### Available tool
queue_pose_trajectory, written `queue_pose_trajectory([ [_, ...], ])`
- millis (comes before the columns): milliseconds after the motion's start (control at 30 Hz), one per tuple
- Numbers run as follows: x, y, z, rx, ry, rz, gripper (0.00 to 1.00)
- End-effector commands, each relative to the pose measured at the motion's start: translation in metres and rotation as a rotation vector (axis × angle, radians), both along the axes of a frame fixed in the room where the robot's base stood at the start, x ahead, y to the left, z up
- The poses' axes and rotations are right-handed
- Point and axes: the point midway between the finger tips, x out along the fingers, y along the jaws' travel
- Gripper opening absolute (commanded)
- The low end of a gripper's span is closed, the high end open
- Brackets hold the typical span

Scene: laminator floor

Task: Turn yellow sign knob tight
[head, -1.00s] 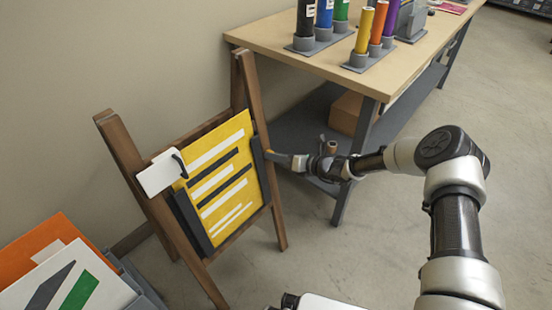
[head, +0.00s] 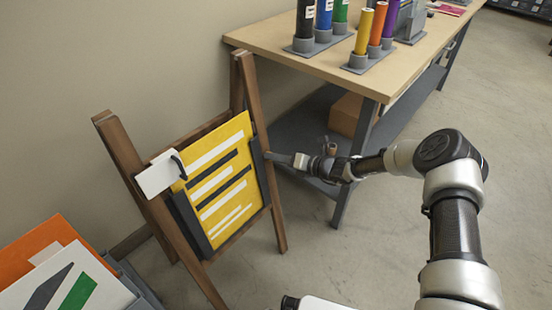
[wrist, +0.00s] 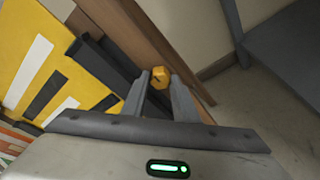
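The yellow sign panel (head: 222,185) hangs on a brown wooden A-frame stand and is held along its sides by dark strips. The yellow knob (wrist: 159,77) sits by the dark strip at the panel's right edge in the wrist view. My gripper (wrist: 161,76) has one finger on each side of the knob, and the knob fills the gap at the fingertips. In the head view my gripper (head: 274,157) reaches the sign's right side from the right, and the knob is hidden there.
A workbench (head: 300,55) with several coloured rolls stands behind, its grey lower shelf close to my arm. A white tag (head: 158,174) hangs at the panel's upper left. Orange and white boards (head: 45,240) lean at lower left. Floor in front of the bench is clear.

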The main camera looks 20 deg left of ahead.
Motion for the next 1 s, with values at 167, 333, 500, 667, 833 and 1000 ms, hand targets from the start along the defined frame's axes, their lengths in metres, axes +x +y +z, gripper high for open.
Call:
queue_pose_trajectory([
  [167, 0.000, 0.000, 0.000, 0.000, -0.001, 0.000, 0.43],
  [333, 0.000, 0.000, 0.000, 0.000, -0.001, 0.000, 0.43],
  [500, -0.002, -0.010, 0.005, 0.000, 0.000, -0.001, 0.43],
  [667, -0.009, -0.037, 0.016, -0.001, 0.000, -0.004, 0.43],
  [833, -0.021, -0.076, 0.029, -0.002, 0.000, -0.003, 0.43],
  [1000, -0.032, -0.113, 0.042, -0.002, 0.000, -0.003, 0.43],
])
